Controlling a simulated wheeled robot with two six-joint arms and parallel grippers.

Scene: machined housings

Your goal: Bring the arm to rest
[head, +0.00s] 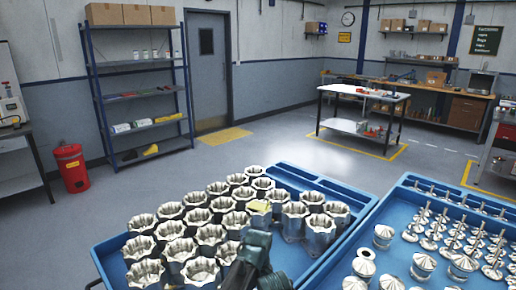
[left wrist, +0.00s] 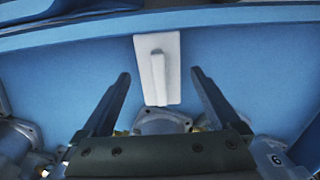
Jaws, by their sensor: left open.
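My left gripper (left wrist: 161,74) is open in the left wrist view, with its two dark fingers apart and nothing between them. Beyond the fingertips is a white plate with a raised bar (left wrist: 171,52) on the blue tray wall. A metal housing (left wrist: 162,121) shows below the plate, partly hidden by the gripper body. In the head view a dark arm part, (head: 254,254) at the bottom middle, stands over the blue tray of housings; its fingers cannot be made out there. My right gripper is not in view.
A blue tray (head: 107,262) holds many scalloped metal housings (head: 197,217). A second blue tray (head: 392,204) at right holds metal parts with stems. A shelf rack (head: 135,66), a red bin (head: 72,168) and a white-topped table (head: 362,93) stand farther back. The floor between is clear.

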